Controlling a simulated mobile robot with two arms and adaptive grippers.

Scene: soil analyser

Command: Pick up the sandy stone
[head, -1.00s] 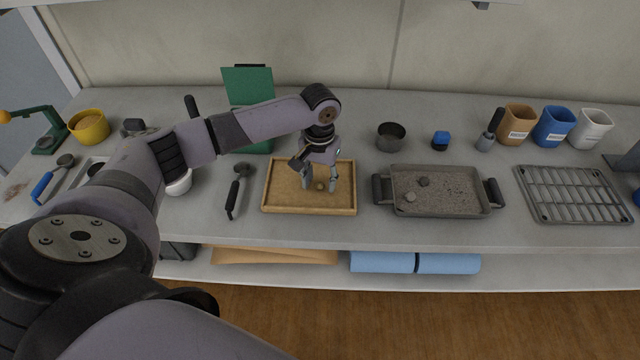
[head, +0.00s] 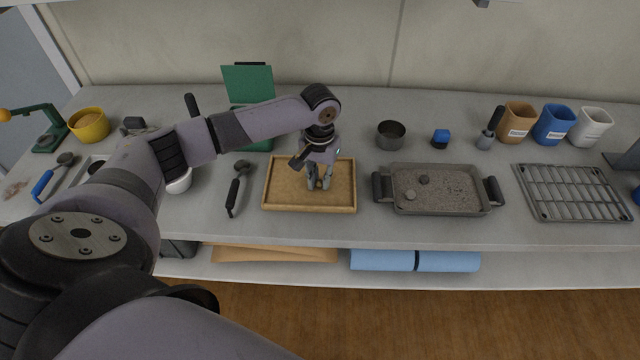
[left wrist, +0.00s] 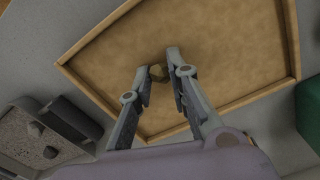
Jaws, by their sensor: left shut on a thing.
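The sandy stone (left wrist: 158,73) is a small tan-brown lump over the wooden tray (head: 340,194), seen in the left wrist view between my fingertips. In the head view it shows only as a small spot (head: 319,184) between the fingers. My left gripper (head: 319,186) points down into the tray and is shut on the stone. The fingers also show in the left wrist view (left wrist: 160,76). The stone is low, at or close to the tray floor; I cannot tell whether it touches. My right gripper is not in view.
A dark metal cup (head: 391,135) and a wire rack (head: 572,194) are further right. A green board (head: 248,86) stands behind.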

